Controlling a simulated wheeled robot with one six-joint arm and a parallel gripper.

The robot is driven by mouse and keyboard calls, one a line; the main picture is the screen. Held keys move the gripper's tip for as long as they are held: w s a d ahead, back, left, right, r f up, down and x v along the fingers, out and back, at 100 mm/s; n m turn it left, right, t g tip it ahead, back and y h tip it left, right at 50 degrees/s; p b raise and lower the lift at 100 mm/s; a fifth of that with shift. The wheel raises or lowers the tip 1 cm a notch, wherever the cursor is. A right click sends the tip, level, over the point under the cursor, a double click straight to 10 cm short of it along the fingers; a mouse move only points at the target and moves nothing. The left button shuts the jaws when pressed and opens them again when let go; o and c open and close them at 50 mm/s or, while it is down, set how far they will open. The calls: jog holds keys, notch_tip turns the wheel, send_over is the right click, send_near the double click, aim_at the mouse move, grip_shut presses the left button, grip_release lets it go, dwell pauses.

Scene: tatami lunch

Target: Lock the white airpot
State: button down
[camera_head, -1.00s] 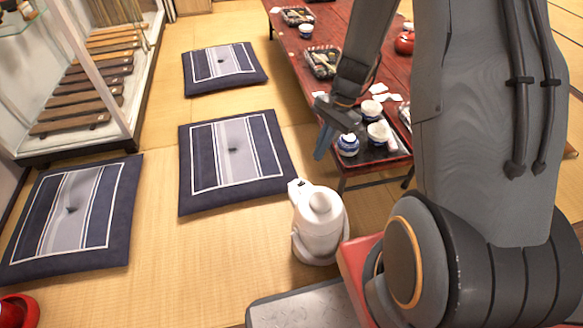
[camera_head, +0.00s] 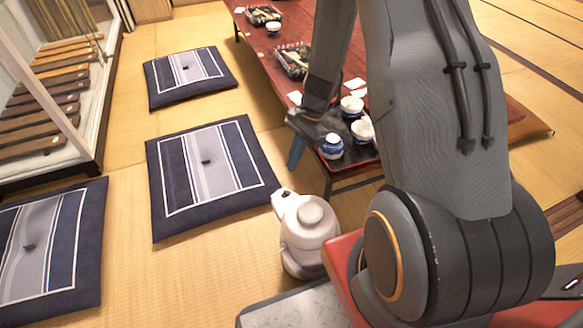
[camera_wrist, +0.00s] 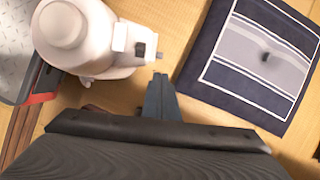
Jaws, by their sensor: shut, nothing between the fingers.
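The white airpot (camera_head: 309,232) stands upright on the tatami, close to the front of my base, with its spout toward the upper left. In the wrist view the airpot (camera_wrist: 88,38) fills the upper left, with its round top knob and a small dark piece on the spout end. My gripper (camera_head: 293,158) hangs above and beyond the airpot, near the low table's corner. In the wrist view my gripper (camera_wrist: 160,88) is shut and empty, its fingertips just below and right of the spout in the picture. They look apart from the airpot. The airpot's far side is hidden.
A low red table (camera_head: 284,48) holds a dark tray with cups, close beyond my gripper. Navy striped cushions, one nearest (camera_head: 160,190), lie left of the airpot. A display case (camera_head: 92,140) stands at the far left. Bare tatami (camera_head: 190,275) lies left of the airpot.

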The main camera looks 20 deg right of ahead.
jog(key=b+x, duration=0.3)
jog(key=x, duration=0.5)
jog(key=shift+f, duration=0.4)
jog(key=shift+s+a, duration=0.1)
